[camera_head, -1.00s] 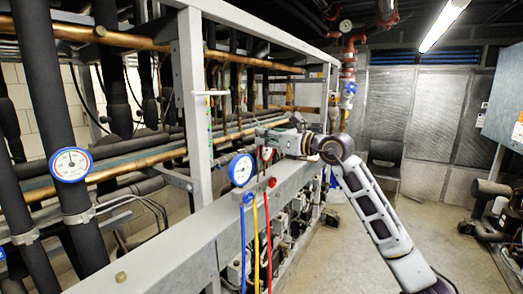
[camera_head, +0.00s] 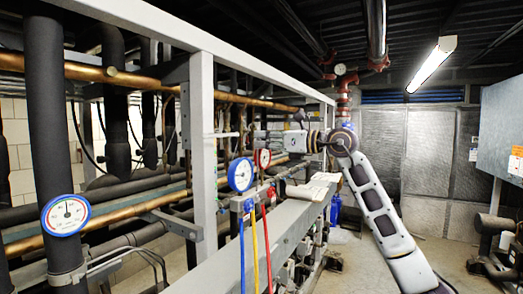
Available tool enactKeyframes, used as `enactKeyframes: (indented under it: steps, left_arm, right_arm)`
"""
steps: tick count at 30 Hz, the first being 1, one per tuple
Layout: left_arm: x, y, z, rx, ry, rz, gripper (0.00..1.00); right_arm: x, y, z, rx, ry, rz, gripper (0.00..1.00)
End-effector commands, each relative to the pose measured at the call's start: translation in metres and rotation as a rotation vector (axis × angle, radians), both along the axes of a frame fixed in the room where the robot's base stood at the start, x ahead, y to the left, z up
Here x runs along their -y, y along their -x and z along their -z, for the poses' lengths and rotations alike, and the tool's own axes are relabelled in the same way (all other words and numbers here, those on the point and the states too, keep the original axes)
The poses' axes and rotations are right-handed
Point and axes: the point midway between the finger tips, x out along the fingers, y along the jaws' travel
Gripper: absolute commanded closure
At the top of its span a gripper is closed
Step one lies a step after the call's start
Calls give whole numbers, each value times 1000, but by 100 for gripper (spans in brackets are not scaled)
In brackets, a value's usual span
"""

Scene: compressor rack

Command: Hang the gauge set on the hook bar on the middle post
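The gauge set has a blue-rimmed gauge (camera_head: 240,175), a red-rimmed gauge (camera_head: 262,158) and blue, yellow and red hoses (camera_head: 254,245) hanging down. My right gripper (camera_head: 262,135) reaches in from the right above the gauges. The set hangs under it and moves with it, so the gripper appears shut on it; the fingers' contact is too small to make out. The middle post (camera_head: 203,150) is a grey upright left of the gauges. The hook bar (camera_head: 224,135) is a short pale bar sticking out to the right from this post, above the blue gauge. My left gripper is out of view.
A grey horizontal beam (camera_head: 230,262) runs below the gauges, with a pale open booklet or sheet (camera_head: 308,191) on it. Copper pipes (camera_head: 110,73) and dark insulated pipes pass behind the post. Another blue-rimmed gauge (camera_head: 65,215) sits on a pipe at left.

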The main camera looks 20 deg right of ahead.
Motion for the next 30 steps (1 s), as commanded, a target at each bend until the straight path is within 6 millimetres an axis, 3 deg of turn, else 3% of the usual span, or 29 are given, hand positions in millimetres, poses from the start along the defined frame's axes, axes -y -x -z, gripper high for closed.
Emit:
enactKeyframes:
  steps: [6,30]
  left_arm:
    - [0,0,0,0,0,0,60]
    - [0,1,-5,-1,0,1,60]
  right_arm:
    - [2,3,-9,7,-3,-4,100]
    - [-4,-4,-10,7,-6,-6,100]
